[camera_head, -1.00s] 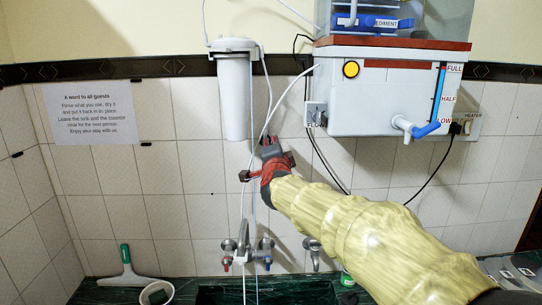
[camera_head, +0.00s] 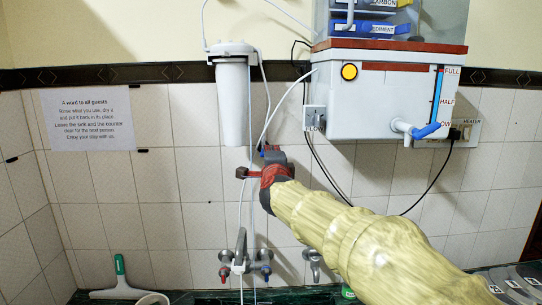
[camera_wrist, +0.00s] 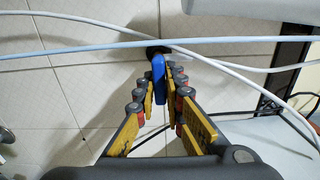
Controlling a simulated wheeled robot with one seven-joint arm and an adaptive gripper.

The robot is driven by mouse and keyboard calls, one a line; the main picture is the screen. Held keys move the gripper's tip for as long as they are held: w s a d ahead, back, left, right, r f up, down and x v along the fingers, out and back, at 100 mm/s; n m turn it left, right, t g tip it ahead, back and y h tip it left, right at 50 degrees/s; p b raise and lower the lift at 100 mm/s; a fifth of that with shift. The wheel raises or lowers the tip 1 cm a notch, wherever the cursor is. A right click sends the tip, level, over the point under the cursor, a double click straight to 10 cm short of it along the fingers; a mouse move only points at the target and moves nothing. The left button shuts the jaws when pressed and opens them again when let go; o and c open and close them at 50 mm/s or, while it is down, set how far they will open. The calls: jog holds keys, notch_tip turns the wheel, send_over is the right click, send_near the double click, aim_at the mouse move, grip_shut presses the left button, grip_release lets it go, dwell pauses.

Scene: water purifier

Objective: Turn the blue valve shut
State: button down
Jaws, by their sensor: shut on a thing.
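The blue valve is a small blue lever (camera_wrist: 158,70) on a dark fitting at the tiled wall in the wrist view. My gripper (camera_wrist: 162,78) has its yellow and red fingers closed around the lever, one on each side. In the head view my gripper (camera_head: 270,158) is at the wall below the white filter cylinder. Only a small bit of blue shows at its tip there, and the fingers hide most of the lever. How far the lever is turned is hard to tell.
Pale tubes (camera_wrist: 100,48) cross close to my fingers. A white purifier (camera_head: 375,98) with a blue-handled spout (camera_head: 428,130) hangs to the right. The white filter (camera_head: 231,100) hangs above. A sink tap (camera_head: 241,252) is below.

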jog(key=shift+f, duration=0.35)
jog(key=c, duration=2)
grip_release()
jog(key=shift+w, duration=0.1)
jog(key=shift+o, duration=0.6)
jog(key=shift+r, duration=0.2)
jog(key=s, duration=1.2)
